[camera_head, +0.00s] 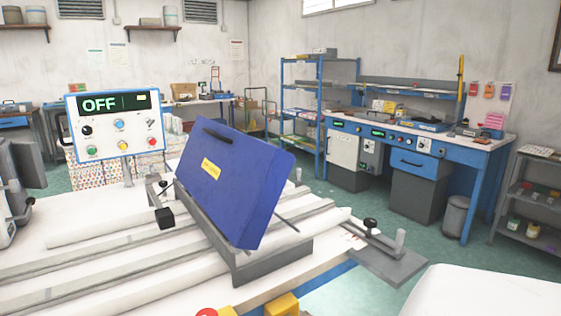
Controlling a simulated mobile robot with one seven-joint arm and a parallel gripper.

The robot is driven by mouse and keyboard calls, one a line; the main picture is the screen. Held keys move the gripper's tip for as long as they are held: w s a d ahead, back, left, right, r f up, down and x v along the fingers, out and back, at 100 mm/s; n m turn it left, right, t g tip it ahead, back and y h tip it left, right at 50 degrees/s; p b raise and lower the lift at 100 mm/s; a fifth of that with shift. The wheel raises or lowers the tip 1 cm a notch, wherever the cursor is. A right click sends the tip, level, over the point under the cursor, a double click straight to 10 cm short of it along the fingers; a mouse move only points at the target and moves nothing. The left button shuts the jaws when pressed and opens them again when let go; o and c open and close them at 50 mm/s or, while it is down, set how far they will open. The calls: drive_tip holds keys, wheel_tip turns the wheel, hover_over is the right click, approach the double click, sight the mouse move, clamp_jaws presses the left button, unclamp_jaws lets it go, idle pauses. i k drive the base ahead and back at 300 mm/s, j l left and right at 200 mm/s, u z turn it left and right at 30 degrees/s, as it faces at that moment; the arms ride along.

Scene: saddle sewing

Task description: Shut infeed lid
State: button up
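A blue lid (228,182) with a dark handle near its upper edge and a yellow label stands raised and steeply tilted, in the middle of the view. I take it to be the infeed lid. Its lower edge meets a grey frame (270,263) on the white machine bed, and its hinge cannot be made out. My gripper is not recognisable in this view, and nothing is seen touching the lid.
A control panel (115,122) reading OFF stands behind the lid, at left. Grey rails cross the bed. A grey bracket (385,262) with upright knobs juts out at right. Yellow blocks (283,305) and a red knob (207,313) sit at the front edge. Blue workbenches stand farther back.

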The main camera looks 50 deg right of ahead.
sight(238, 179)
drive_tip(key=z, duration=1.05)
